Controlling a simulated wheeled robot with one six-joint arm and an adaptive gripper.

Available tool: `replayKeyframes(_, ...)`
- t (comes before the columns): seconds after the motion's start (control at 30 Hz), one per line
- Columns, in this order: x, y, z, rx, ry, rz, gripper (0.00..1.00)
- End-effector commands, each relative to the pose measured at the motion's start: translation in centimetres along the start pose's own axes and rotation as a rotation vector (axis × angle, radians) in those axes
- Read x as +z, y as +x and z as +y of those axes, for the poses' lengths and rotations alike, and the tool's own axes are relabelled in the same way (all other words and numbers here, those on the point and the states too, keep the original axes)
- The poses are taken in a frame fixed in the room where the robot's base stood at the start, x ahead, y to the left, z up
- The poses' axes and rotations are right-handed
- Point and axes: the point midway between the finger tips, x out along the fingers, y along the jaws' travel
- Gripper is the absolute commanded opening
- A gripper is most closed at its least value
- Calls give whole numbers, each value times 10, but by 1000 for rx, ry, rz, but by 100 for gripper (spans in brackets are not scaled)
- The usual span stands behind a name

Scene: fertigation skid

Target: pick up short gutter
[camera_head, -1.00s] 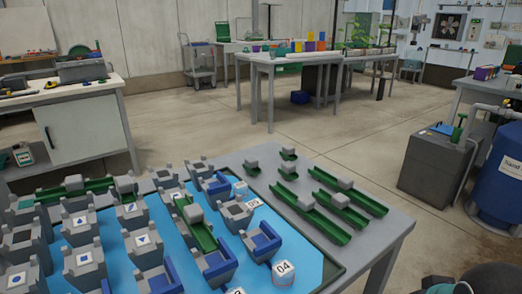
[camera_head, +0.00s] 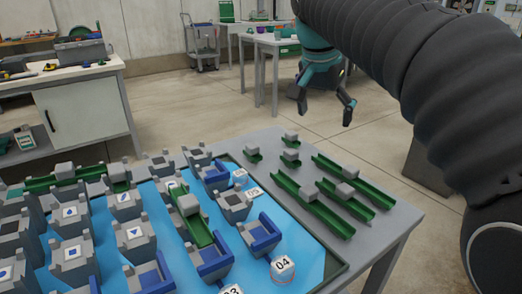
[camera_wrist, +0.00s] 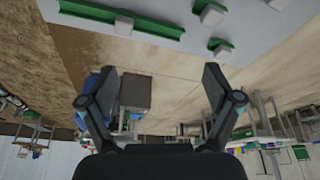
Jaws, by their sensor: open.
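Three short green gutters, each with a grey block on it, lie at the far end of the grey table: a left one (camera_head: 253,156), a back one (camera_head: 291,141) and a front one (camera_head: 291,160). Short gutters also show at the top of the wrist view, one right of centre (camera_wrist: 220,44). My gripper (camera_head: 325,112) hangs beyond and above the table's far right edge, apart from the gutters, its two fingers spread and empty. In the wrist view my gripper (camera_wrist: 160,78) has nothing between its fingers.
Longer green gutters (camera_head: 308,203) with grey blocks lie on the table's right side. A blue board (camera_head: 185,268) with grey and blue holders fills the left. Open floor lies beyond the table.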

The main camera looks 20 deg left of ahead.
Motion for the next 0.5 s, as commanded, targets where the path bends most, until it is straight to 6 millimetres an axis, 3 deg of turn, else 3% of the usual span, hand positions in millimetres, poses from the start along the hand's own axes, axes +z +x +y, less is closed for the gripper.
replayKeyframes(0.03,-2,0,-25,10,17,-1,90)
replayKeyframes(0.3,10,-2,-128,73,170,18,90)
replayKeyframes(0.5,36,2,-182,105,275,37,90)
